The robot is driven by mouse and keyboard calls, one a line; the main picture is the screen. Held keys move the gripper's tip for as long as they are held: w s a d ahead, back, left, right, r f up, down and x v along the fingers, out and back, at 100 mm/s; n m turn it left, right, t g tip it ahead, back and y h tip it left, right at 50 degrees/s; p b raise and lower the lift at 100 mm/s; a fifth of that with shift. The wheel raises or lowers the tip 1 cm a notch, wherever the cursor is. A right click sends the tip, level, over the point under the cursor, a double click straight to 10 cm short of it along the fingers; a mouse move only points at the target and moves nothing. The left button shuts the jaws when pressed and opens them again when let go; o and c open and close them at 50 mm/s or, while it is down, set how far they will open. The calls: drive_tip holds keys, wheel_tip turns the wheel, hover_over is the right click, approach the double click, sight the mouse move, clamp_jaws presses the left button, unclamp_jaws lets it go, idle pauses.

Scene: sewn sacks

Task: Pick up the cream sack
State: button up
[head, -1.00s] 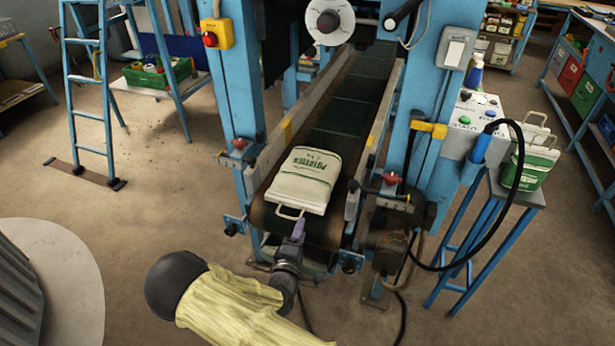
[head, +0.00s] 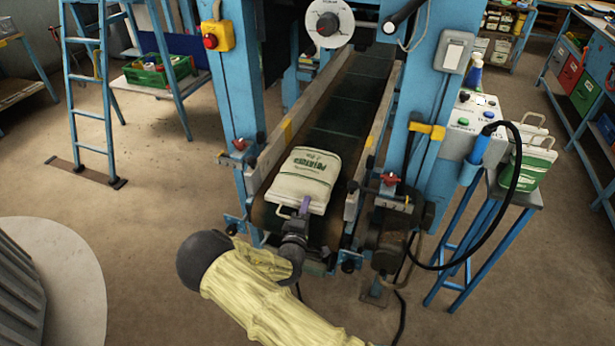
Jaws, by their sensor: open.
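The cream sack (head: 306,180) with green lettering lies flat on the dark conveyor belt, near its front end. Its light handle (head: 283,212) sticks out at the near edge and is partly hidden. My gripper (head: 304,206), with a purple fingertip showing, is at the sack's near edge, at the handle. The jaws are open; from this view I cannot tell whether they sit around the handle or touch the sack.
The belt (head: 345,115) runs between side rails (head: 265,165) inside a blue machine frame (head: 232,75). A control box (head: 470,125) and green-and-white sacks (head: 530,168) stand on a blue stand at right. A ladder (head: 90,90) stands left.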

drive_tip(key=shift+w, duration=0.15)
drive_tip(key=shift+c, duration=0.5)
clamp_jaws()
drive_tip(key=shift+d+r, duration=0.1)
drive_tip(key=shift+r, duration=0.05)
idle(1.0)
